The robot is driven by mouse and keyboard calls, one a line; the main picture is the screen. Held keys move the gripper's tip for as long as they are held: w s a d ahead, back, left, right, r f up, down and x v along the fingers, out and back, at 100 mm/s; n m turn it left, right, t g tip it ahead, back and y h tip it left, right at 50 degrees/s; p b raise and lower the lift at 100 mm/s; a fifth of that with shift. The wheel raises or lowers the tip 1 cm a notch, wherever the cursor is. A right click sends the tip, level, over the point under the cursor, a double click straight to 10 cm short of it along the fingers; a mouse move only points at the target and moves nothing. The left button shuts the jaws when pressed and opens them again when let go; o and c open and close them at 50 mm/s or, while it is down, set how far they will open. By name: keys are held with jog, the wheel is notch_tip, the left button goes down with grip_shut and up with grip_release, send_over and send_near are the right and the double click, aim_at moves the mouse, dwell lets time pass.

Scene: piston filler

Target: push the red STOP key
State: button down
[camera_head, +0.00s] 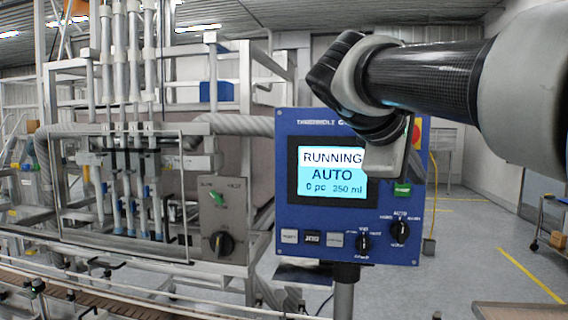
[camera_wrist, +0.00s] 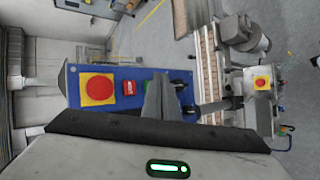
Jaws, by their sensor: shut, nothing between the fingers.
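The red STOP key (camera_wrist: 130,88) shows in the wrist view on the blue control panel (camera_head: 300,222), between the big red emergency button (camera_wrist: 99,86) on its yellow plate and a green key, which the fingers partly cover. In the head view the STOP key is hidden behind my gripper (camera_head: 385,170). My gripper is shut and empty, in front of the panel's upper right part. In the wrist view the closed fingers (camera_wrist: 162,95) appear just right of the red key. I cannot tell whether they touch the panel.
The screen (camera_head: 331,172) reads RUNNING, AUTO, 0 pc, 350 ml. The green key (camera_head: 402,189) and black knobs (camera_head: 400,230) sit below my gripper. The filling machine's nozzles (camera_head: 130,190) and a conveyor (camera_head: 100,300) are at left. Open floor lies at right.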

jog(key=w+d+p, duration=0.2)
jog(key=w+p, duration=0.1)
jog(key=w, duration=0.5)
jog(key=shift+w+d, duration=0.2)
jog(key=shift+d, duration=0.05)
jog(key=shift+p, duration=0.3)
dwell(1.6)
jog(key=shift+w, duration=0.4)
jog(key=shift+w+d+p, duration=0.2)
jog(key=shift+w+p, duration=0.2)
jog(key=shift+p, duration=0.05)
dwell(0.4)
jog(key=shift+s, duration=0.15)
dwell(0.3)
jog(key=shift+s+a+b, duration=0.25)
jog(key=shift+s+b, duration=0.2)
jog(key=shift+s, duration=0.2)
